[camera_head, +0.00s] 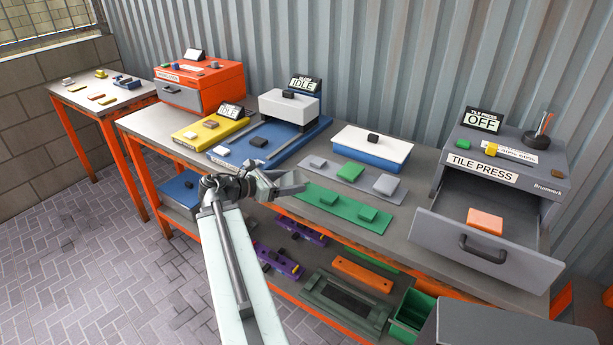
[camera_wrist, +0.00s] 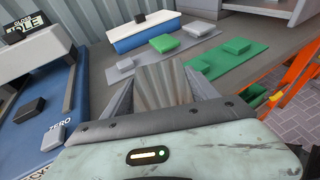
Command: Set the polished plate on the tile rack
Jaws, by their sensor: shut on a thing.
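My gripper (camera_head: 286,184) is above the front edge of the long bench, in front of the blue gloss unit. In the wrist view my gripper (camera_wrist: 163,90) is shut on a shiny plate (camera_wrist: 165,84) that mirrors the ribbed wall; it looks like the polished plate. The plate sits between the two fingers, clear of the bench top. I cannot tell for certain which thing is the tile rack. A grey strip (camera_head: 317,163) and a green strip (camera_head: 342,225) hold small tiles on the bench. A dark slotted frame (camera_head: 313,298) lies on the lower shelf.
A blue box with a white lid (camera_head: 371,138) stands behind the strips. The grey tile press (camera_head: 517,150), its sign reading OFF, has its drawer open with an orange block (camera_head: 486,220) inside. The blue gloss unit (camera_head: 288,148) reads IDLE. A green bin (camera_head: 411,312) is below.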

